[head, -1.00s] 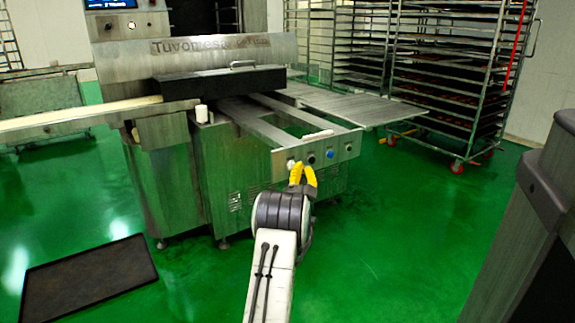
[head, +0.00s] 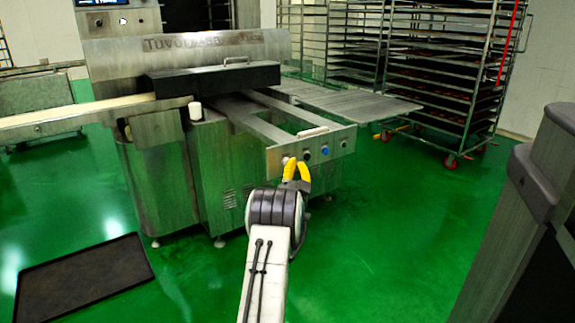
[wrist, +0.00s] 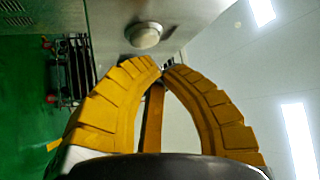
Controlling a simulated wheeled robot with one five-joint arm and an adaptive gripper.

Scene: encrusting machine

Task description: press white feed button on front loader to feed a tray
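The front loader's control panel (head: 335,145) is the end plate of the steel machine ahead. The white feed button (head: 285,160) sits at the panel's left end, partly behind my gripper (head: 297,163). In the wrist view the round, pale button (wrist: 145,36) is just beyond and slightly left of my fingertips. My gripper's yellow fingers (wrist: 161,66) curve together with tips nearly meeting, holding nothing. A small gap seems to lie between tips and button; contact cannot be made out.
A black knob (head: 307,154) and a blue button (head: 325,151) are right of the white one. A white handle (head: 312,133) lies above the panel. A tray rack (head: 440,80) stands at the back right. A dark mat (head: 85,278) lies on the green floor at left.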

